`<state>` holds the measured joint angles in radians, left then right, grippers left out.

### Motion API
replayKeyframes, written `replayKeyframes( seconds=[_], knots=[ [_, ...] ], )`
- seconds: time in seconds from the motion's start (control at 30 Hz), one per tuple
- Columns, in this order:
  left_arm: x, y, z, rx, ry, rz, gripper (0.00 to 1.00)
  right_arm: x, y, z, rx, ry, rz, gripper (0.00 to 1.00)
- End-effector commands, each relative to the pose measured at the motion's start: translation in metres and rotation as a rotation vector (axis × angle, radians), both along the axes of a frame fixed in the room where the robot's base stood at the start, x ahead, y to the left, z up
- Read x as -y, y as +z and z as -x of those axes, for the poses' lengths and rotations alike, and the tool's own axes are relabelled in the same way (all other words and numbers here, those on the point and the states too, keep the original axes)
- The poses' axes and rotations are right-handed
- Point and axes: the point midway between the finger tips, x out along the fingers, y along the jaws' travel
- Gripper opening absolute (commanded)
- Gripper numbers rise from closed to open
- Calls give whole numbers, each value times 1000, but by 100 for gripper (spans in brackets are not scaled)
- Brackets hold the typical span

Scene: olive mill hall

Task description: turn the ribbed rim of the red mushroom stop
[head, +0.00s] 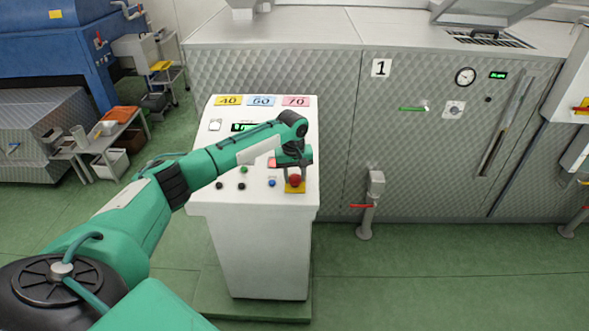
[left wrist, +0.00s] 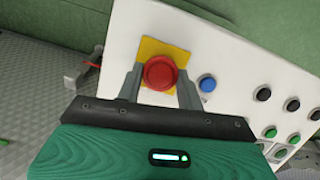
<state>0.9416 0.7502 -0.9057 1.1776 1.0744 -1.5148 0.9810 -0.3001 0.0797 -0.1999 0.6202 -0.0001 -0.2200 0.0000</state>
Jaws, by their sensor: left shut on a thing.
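The red mushroom stop (head: 295,181) sits on a yellow plate (head: 296,189) at the lower right of the white control console's sloped panel (head: 262,205). In the left wrist view the red stop (left wrist: 160,73) lies between the two grey fingers of my left gripper (left wrist: 160,84), with the yellow plate (left wrist: 152,46) behind it. The fingers are shut on the stop, one on each side. In the head view my left gripper (head: 293,168) reaches it from above, and the fingers are hard to make out. The ribs on the rim are too small to see. My right gripper is not in view.
A blue button (left wrist: 207,83) sits close beside the right finger. Several black and green buttons lie further along the panel. Yellow, blue and pink labels (head: 262,101) line its top. A red-handled valve (head: 368,205) stands on the floor to the right of the console.

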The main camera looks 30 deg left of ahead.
Motion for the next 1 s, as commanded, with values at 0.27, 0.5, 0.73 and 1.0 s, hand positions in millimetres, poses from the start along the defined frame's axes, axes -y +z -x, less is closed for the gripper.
replayKeyframes(
  seconds=[0.27,0.5,0.73,1.0],
  knots=[
    [1,3,-1,-27,-177,-44,14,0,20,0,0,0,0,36],
    [1,2,-2,-39,-265,-65,14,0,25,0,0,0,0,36],
    [1,1,-2,-42,-293,-74,14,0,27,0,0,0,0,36],
    [1,1,-2,-42,-294,-75,14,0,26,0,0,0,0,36]
  ],
)
